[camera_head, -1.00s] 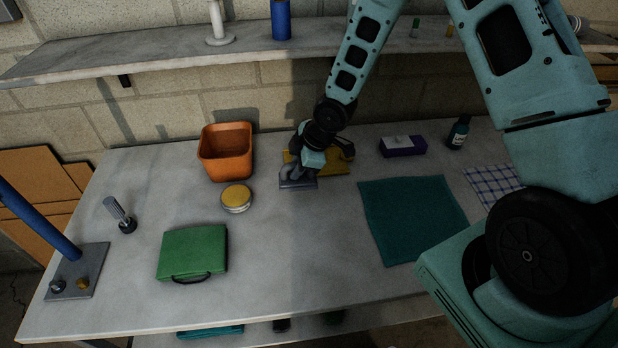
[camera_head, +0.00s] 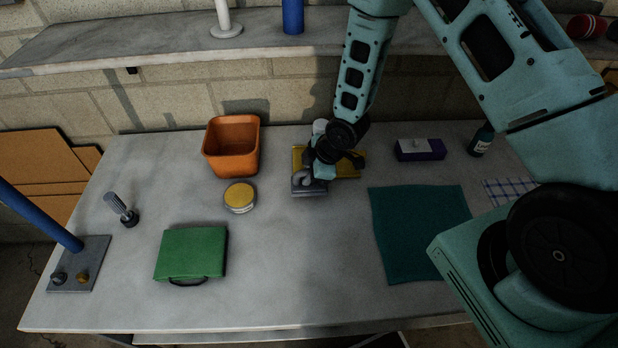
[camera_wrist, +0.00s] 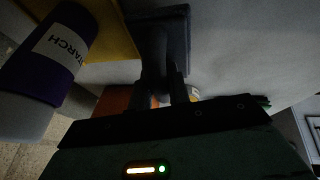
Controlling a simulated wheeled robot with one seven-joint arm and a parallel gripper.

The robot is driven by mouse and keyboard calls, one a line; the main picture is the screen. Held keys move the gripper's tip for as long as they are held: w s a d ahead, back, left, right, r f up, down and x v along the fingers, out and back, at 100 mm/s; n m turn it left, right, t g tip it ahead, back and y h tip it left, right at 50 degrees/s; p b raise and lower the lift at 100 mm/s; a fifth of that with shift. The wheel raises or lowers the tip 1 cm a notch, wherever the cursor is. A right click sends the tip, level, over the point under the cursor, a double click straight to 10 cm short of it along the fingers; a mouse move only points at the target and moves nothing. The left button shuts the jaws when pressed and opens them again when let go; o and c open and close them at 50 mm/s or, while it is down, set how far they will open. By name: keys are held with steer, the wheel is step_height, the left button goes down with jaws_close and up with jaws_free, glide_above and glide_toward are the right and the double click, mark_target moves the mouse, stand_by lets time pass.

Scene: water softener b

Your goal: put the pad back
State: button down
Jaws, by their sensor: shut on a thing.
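My gripper (camera_head: 323,173) is low over the back middle of the table, shut on the upright handle of a grey block (camera_head: 309,188). This block may be the pad. In the wrist view the dark block (camera_wrist: 178,30) and its handle show between the fingers (camera_wrist: 167,90). The block is at the front left edge of a yellow flat piece (camera_head: 347,165), which also shows in the wrist view (camera_wrist: 110,35). I cannot tell whether the block touches the table. My wrist hides part of the yellow piece.
A purple starch bottle (camera_wrist: 55,55) stands close by my gripper; its white cap (camera_head: 319,126) shows behind my wrist. An orange bin (camera_head: 232,162) and a yellow-lidded tin (camera_head: 240,196) are left. A purple box (camera_head: 420,152) and teal cloth (camera_head: 420,230) are right. The front middle is clear.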

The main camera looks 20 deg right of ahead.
steer(key=shift+f+p, duration=0.35)
steer(key=shift+f, duration=1)
steer(key=shift+f, duration=0.1)
steer(key=shift+f, duration=0.15)
steer(key=c, duration=1.3)
jaws_free()
steer(key=shift+s, duration=0.1)
